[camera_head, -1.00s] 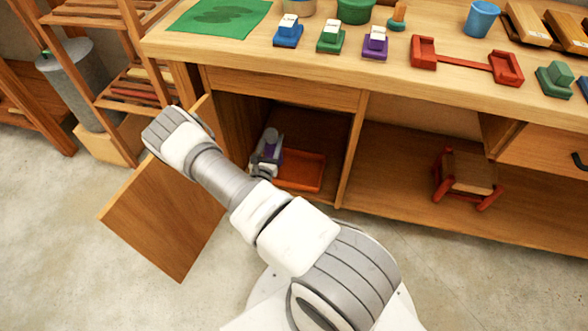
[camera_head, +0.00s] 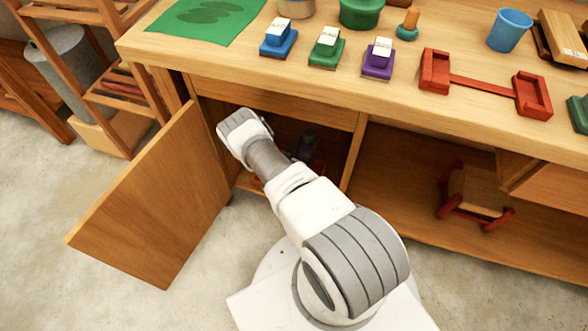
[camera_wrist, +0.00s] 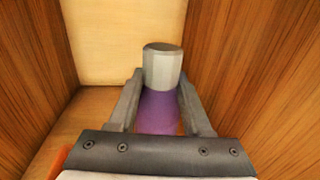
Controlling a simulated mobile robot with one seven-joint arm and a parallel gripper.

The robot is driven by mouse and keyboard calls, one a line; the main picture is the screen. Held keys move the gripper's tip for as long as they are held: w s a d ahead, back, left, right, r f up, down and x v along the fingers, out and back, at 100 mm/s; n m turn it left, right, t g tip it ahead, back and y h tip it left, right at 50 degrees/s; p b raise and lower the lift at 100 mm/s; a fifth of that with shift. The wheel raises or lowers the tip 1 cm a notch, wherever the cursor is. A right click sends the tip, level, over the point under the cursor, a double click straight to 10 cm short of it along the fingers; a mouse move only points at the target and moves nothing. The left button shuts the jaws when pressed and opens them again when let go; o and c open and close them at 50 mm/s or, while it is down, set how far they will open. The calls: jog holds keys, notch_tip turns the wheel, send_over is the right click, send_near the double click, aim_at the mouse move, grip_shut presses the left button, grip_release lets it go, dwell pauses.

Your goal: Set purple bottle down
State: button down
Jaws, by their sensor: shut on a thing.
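The purple bottle with a grey cap (camera_wrist: 161,110) shows in the wrist view, upright between the two fingers of my gripper (camera_wrist: 160,98). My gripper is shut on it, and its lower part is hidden. In the head view the bottle (camera_head: 307,143) is small and dark, inside the open left compartment under the workbench. My arm covers most of my gripper there.
The compartment's wooden walls (camera_wrist: 245,60) stand close on both sides. Its open door (camera_head: 160,195) sticks out at the left. A red-legged stool (camera_head: 475,195) sits on the right shelf. Stamps, a red holder (camera_head: 490,88) and a blue cup (camera_head: 509,30) are on the benchtop.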

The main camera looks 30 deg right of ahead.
notch_tip(320, 180, down, 10)
jog(key=b, duration=0.5)
jog(key=shift+w, duration=0.1)
jog(key=shift+c, duration=1.6)
grip_release()
jog(key=shift+f, duration=0.1)
